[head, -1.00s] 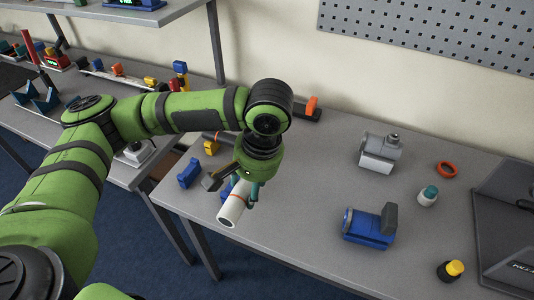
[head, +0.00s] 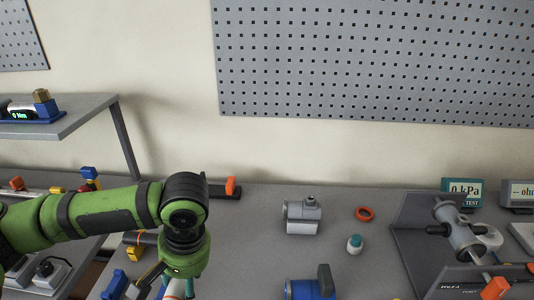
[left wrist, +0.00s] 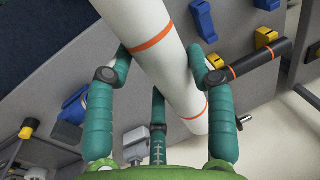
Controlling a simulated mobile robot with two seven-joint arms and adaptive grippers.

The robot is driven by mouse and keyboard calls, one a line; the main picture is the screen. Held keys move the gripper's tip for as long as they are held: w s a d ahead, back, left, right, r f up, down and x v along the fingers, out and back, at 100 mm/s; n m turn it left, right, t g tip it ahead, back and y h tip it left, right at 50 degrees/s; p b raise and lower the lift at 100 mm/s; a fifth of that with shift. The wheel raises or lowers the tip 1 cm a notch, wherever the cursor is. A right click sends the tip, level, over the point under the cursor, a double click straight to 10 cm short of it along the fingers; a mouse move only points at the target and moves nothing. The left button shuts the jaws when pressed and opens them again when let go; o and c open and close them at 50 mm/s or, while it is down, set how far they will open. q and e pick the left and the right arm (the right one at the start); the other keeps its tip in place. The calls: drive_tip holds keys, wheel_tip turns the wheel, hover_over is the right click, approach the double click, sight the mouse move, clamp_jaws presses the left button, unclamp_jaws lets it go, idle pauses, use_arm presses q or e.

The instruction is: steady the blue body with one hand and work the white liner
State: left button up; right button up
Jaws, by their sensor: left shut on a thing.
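The white liner (left wrist: 172,70) is a white tube with orange rings. My left gripper (left wrist: 160,62) is shut on it, with teal fingers on both sides of the tube in the left wrist view. In the head view my left gripper (head: 180,286) is at the bottom edge, left of centre, and most of the liner is cut off. The blue body (head: 308,289), with a dark grey block on its right end, lies on the table to the right of the gripper, apart from it and cut by the bottom edge. My right gripper is not in view.
A grey fitting (head: 301,216), an orange ring (head: 364,214) and a teal-capped bottle (head: 354,244) stand behind the blue body. A dark test stand (head: 415,235) is at the right.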

use_arm(q)
drive_tip(key=shift+f, duration=0.1)
wheel_tip(320, 180, up, 5)
drive_tip(key=shift+r+p, duration=0.15)
drive_tip(key=shift+p, duration=0.75)
drive_tip(key=shift+s+r, duration=0.1)
drive_tip(key=shift+r, duration=0.55)
wheel_tip(320, 180, down, 7)
drive_tip(key=shift+r+b, duration=0.1)
drive_tip(key=shift+b, duration=0.8)
drive_tip(key=shift+r, duration=0.15)
